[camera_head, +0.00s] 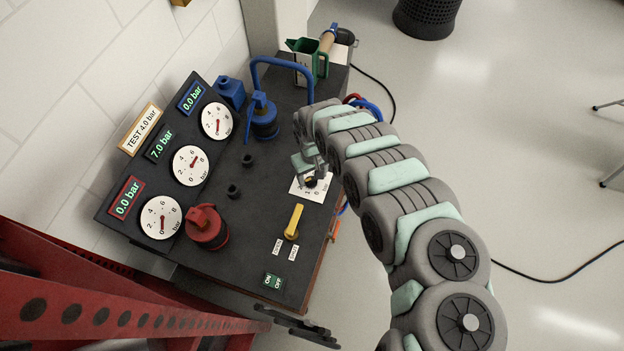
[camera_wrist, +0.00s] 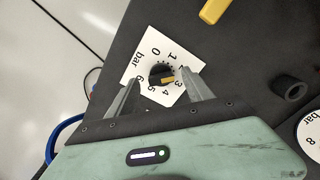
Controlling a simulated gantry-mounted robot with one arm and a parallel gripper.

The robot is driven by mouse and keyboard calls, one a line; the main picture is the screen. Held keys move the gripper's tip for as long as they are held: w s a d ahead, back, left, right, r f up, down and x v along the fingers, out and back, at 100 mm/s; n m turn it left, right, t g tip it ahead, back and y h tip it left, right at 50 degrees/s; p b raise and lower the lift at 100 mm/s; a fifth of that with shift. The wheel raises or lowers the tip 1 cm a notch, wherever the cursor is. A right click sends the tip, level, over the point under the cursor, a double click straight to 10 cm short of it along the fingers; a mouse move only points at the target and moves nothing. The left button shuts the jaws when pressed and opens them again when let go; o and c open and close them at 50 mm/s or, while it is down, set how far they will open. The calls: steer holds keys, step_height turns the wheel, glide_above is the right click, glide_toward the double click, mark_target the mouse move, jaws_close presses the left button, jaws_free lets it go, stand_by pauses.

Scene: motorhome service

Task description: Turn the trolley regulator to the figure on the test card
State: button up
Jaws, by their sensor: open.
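The regulator knob (camera_wrist: 160,71) is small and black with a yellow pointer mark, on a white dial plate (camera_wrist: 148,38) numbered 0 to 6 bar. The mark points roughly towards 3. My gripper (camera_wrist: 162,78) is open, with one finger on each side of the knob and gaps visible; I cannot tell its height above the plate. In the head view my gripper (camera_head: 312,168) is over the dial plate (camera_head: 318,195) and partly hides the knob (camera_head: 310,183). The test card (camera_head: 142,129) reads TEST 4.0 bar.
The trolley top (camera_head: 235,255) carries a yellow lever (camera_head: 294,221), a red valve (camera_head: 206,227), a blue valve (camera_head: 263,117) and a green jug (camera_head: 307,61). The gauge panel (camera_head: 190,137) displays 0.0 bar blue, 7.0 bar green and 0.0 bar red.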

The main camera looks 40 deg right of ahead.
steer(key=shift+f, duration=0.9)
steer(key=shift+c, duration=0.6)
jaws_close()
